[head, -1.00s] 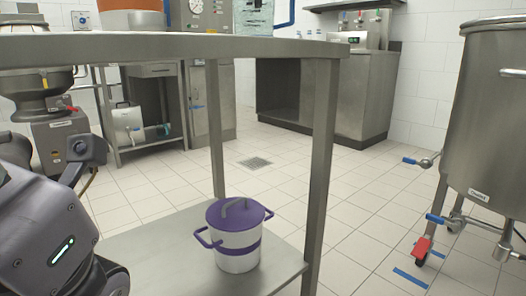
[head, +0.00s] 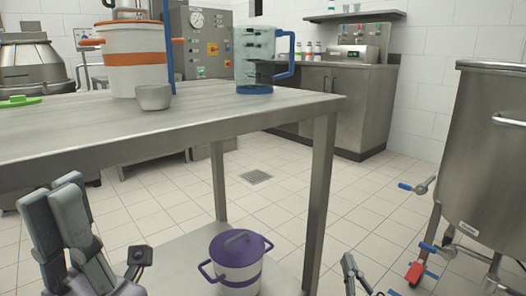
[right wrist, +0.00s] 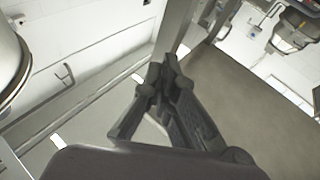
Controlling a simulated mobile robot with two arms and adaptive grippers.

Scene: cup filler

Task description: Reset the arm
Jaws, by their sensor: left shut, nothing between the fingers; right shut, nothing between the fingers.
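My left gripper (head: 62,222) is at the lower left of the head view, in front of the table, with its fingers pointing up. It is shut and empty. My right gripper (head: 350,268) shows only in part at the bottom edge of the head view, right of the table leg. In the right wrist view my right gripper (right wrist: 165,72) has its fingertips together with nothing between them. Neither gripper touches an object.
A steel table (head: 200,125) carries an orange-banded pot (head: 138,62), a grey bowl (head: 153,97) and a clear pitcher (head: 254,60). A purple-lidded pot (head: 237,265) stands on its lower shelf. A large steel vat (head: 490,160) is at the right. Floor between is clear.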

